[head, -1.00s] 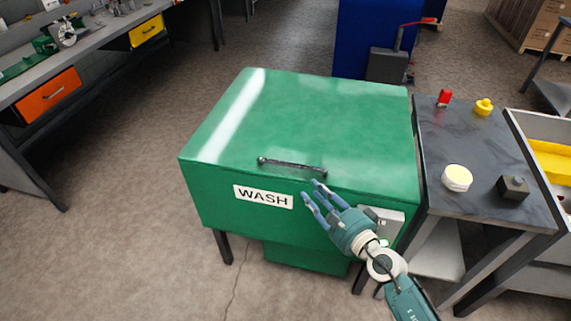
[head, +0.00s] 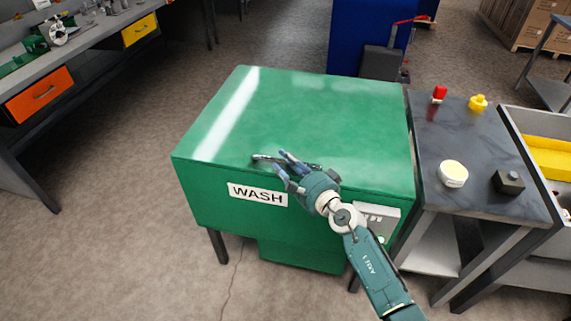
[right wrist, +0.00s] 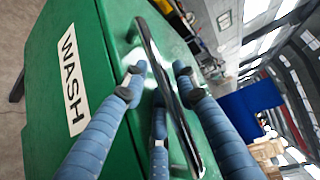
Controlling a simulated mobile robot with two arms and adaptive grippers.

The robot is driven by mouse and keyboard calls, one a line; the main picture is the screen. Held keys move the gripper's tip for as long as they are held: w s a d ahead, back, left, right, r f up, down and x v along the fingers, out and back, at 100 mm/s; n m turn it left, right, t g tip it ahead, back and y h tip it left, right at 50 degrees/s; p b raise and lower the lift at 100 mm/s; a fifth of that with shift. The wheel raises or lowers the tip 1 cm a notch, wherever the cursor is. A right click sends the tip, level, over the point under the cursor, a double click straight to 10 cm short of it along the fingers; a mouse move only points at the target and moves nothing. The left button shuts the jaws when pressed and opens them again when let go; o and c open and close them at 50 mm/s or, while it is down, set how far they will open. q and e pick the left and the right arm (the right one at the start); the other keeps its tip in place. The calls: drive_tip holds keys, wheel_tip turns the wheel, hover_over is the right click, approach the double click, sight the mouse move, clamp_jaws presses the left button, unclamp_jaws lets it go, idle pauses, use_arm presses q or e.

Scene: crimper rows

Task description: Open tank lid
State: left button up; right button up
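The green wash tank has a flat, closed lid (head: 320,110) with a WASH label (head: 257,194) on its front. My left gripper is not in view.
A dark side table (head: 466,145) stands right of the tank, bearing a red item (head: 439,94), a yellow item (head: 478,102), a white-lidded jar (head: 453,173) and a dark block (head: 508,182). A blue cabinet (head: 350,40) stands behind. Floor left of the tank is clear.

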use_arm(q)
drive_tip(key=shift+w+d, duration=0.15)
use_arm(e)
clamp_jaws()
drive_tip(key=shift+r+p, duration=0.5)
use_arm(q)
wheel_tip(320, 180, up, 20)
drive_tip(key=p, duration=1.9)
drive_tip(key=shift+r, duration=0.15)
use_arm(e)
drive_tip(key=w+d+r, duration=0.1)
drive_tip(key=w+r, duration=0.3)
drive_tip(key=r, duration=0.7)
drive_tip(key=w+d+r, duration=0.2)
drive_tip(key=w+r, duration=0.3)
drive_tip(key=r, duration=0.7)
drive_tip(key=w+d+r+m+g, duration=0.1)
drive_tip(key=w+r, duration=0.3)
drive_tip(key=r, duration=0.8)
drive_tip(key=shift+w+d+r, duration=0.15)
drive_tip(key=shift+w+d, duration=0.1)
drive_tip(key=shift+w, duration=0.15)
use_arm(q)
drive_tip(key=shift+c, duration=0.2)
